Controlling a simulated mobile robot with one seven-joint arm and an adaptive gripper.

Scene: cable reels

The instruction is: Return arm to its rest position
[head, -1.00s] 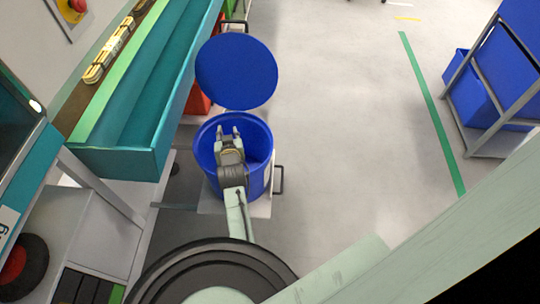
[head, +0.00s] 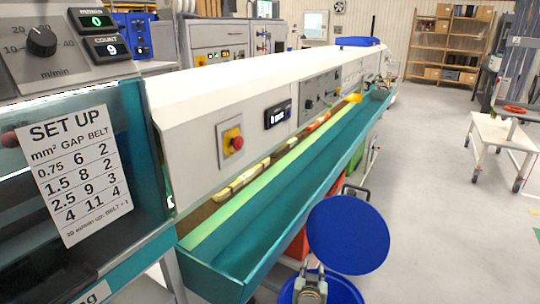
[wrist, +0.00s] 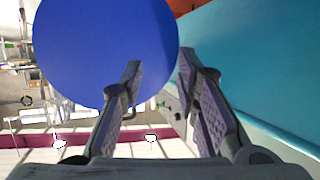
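My gripper (head: 312,270) shows at the bottom edge of the head view, over the blue bin (head: 348,288). Most of my arm is out of this view. In the wrist view my gripper (wrist: 160,68) has its two fingers spread apart, with nothing between them. The bin's round blue lid (head: 348,235) stands up behind the gripper. The lid also fills the upper left of the wrist view (wrist: 105,45). Whether the fingertips are above or below the bin's rim cannot be told.
A long teal trough (head: 290,205) runs along the machine left of the bin, and its wall is close on the right in the wrist view (wrist: 265,60). A white trolley (head: 503,142) stands far right. The floor (head: 440,200) between is clear.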

